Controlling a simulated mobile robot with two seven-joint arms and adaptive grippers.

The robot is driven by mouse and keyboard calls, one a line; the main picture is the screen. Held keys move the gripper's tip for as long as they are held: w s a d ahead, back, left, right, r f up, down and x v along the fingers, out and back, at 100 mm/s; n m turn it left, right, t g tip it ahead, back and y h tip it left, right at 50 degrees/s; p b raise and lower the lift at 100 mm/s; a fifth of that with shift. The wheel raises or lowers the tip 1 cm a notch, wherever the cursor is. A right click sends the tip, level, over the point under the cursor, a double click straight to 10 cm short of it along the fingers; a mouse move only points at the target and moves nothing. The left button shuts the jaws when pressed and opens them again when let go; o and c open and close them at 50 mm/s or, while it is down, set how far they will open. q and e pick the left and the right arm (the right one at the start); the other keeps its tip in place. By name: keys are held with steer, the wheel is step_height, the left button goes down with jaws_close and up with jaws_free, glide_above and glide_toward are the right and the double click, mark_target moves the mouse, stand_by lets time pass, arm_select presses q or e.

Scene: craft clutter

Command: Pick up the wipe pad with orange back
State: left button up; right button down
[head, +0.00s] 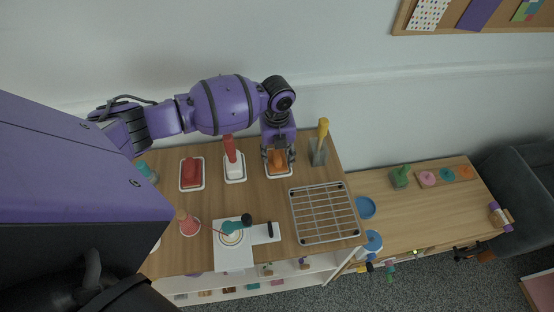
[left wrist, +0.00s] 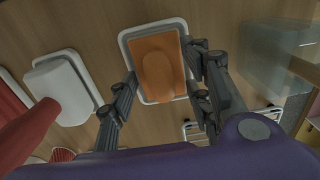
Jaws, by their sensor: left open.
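The wipe pad with orange back (head: 277,159) lies in a white-rimmed tray (head: 279,175) on the wooden table. In the left wrist view the orange pad (left wrist: 160,67) fills most of its tray (left wrist: 127,40). My left gripper (head: 278,158) is right above the pad, pointing down. In the wrist view its open fingers (left wrist: 160,98) stand on either side of the pad's near part. Whether they touch the pad I cannot tell. My right gripper is not in view.
A white pad with a red handle (head: 234,168) and a red pad (head: 191,172) lie in trays to the left. A yellow-handled tool in a grey holder (head: 318,149) stands close on the right. A wire rack (head: 325,213) lies in front.

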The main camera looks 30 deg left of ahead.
arm_select(q)
jaws_close()
steer(key=shift+r, duration=0.2)
